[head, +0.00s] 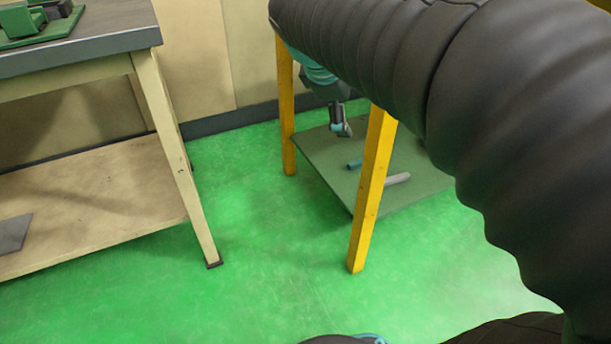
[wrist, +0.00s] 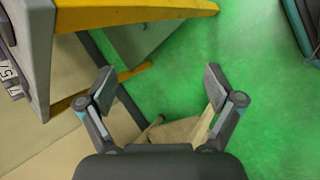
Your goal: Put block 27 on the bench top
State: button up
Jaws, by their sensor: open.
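I cannot pick out block 27 in either view. My gripper (wrist: 158,88) is open in the wrist view, with nothing between its fingers. In the head view my gripper (head: 341,129) hangs small and partly shadowed between the yellow legs, above a low green shelf. The workbench's grey top (head: 105,38) is at the upper left of the head view, apart from my gripper. A pale object with dark, unreadable markings (wrist: 12,82) shows at the left edge of the wrist view. My dark arm hides much of the head view's right side.
Green fixtures (head: 28,20) sit on the bench top. A grey plate (head: 13,233) lies on the bench's lower shelf. Green floor between is clear.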

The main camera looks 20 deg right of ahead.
jog(key=s+a+f+m+t+y, duration=0.1)
jog(key=s+a+f+m+y, duration=0.5)
jog(key=s+a+f+m, duration=0.4)
jog(key=shift+s+a+f+t, duration=0.3)
jog(key=shift+s+a+f, duration=0.5)
jog(key=shift+s+f, duration=0.8)
jog(key=shift+s+r, duration=0.15)
